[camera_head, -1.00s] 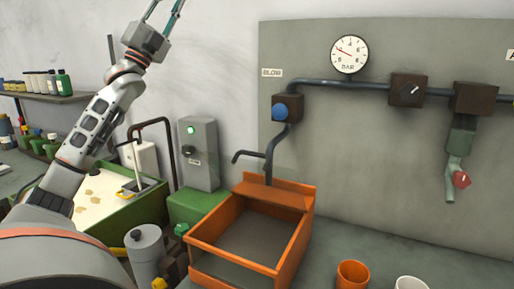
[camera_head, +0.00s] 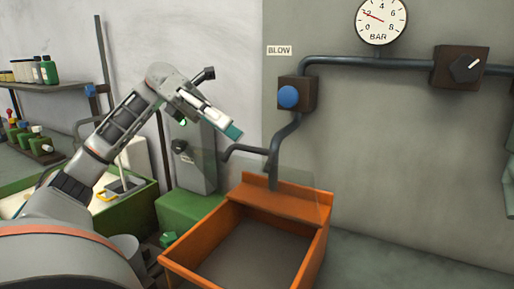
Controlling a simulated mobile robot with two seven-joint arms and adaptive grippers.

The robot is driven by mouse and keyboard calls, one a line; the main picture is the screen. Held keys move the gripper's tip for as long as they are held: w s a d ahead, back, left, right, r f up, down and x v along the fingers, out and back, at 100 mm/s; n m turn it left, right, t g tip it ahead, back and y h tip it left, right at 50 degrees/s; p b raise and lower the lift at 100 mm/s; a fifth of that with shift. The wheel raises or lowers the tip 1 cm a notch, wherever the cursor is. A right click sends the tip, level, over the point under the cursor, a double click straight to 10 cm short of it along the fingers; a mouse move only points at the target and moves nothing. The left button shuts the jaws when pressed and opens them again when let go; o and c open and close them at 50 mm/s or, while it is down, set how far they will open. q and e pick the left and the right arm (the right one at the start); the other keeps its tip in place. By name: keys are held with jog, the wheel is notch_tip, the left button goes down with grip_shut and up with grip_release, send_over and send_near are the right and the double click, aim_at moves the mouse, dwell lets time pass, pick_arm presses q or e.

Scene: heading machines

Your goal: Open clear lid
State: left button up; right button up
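An orange open-topped box (camera_head: 285,199) stands on the bench at the lower middle. A faint see-through panel (camera_head: 303,180), which looks like the clear lid, rises at the back of the box; its edges are hard to make out, and I cannot tell its exact tilt. My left gripper (camera_head: 234,131) is above and behind the box's left part, in front of the grey switch box. It points right and down, with teal fingertips seen side-on. The fingers overlap in view, so their opening is unclear. I see nothing held. My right gripper is out of view.
Dark pipes (camera_head: 285,135) with a blue button (camera_head: 289,97) run behind the box, near the gripper. A grey switch box (camera_head: 196,165) on a green base and a green tub (camera_head: 131,216) stand at left. Bench to the right of the box is clear.

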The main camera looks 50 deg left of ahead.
aim_at(251, 149)
pick_arm(q)
jog(key=x, duration=0.5)
jog(key=p+x, duration=0.1)
jog(key=x, duration=0.1)
jog(key=shift+s+d+f, duration=0.2)
jog(key=shift+d+f, duration=0.1)
jog(key=shift+f, duration=0.2)
grip_shut()
